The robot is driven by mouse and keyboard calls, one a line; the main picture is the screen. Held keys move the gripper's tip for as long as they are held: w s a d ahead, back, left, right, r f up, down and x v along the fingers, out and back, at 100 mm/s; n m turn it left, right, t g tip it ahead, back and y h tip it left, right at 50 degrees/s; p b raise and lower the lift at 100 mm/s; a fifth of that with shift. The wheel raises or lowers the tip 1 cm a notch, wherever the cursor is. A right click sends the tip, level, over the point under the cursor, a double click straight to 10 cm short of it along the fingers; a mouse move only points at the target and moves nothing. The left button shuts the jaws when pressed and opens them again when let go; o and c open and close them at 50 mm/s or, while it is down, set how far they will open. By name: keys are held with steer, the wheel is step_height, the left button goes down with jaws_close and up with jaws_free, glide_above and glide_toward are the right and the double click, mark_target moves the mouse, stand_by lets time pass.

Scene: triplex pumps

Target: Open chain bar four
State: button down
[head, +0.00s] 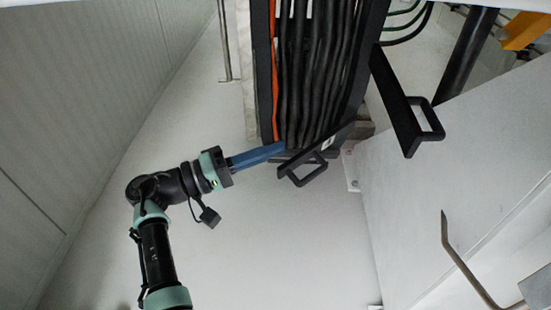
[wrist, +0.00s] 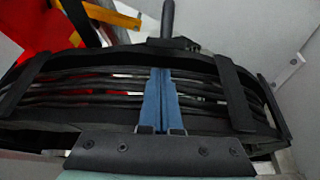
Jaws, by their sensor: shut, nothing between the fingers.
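A cable chain (head: 264,65) with thick black cables (head: 310,70) runs down from the top middle of the head view. One dark bar with a loop handle (head: 303,170) lies at its lower end, and another bar with a handle (head: 400,105) sticks out to the right. I cannot tell which is bar four. My gripper (head: 285,146) is shut and empty, its blue fingertips by the lower bar's left end; contact is unclear. In the wrist view, the shut fingers (wrist: 161,72) overlap the cables, between a left bar (wrist: 22,80) and a right bar (wrist: 235,92).
A large pale panel (head: 455,190) stands to the right, with a bent metal rod (head: 460,262) in front. A dark pipe (head: 466,55) and a yellow part (head: 524,25) are at the upper right. The left side has a plain wall (head: 85,90) and free room.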

steer(key=shift+s+d+f, duration=0.25)
steer(key=shift+s+d, duration=0.35)
steer(key=shift+s, duration=0.1)
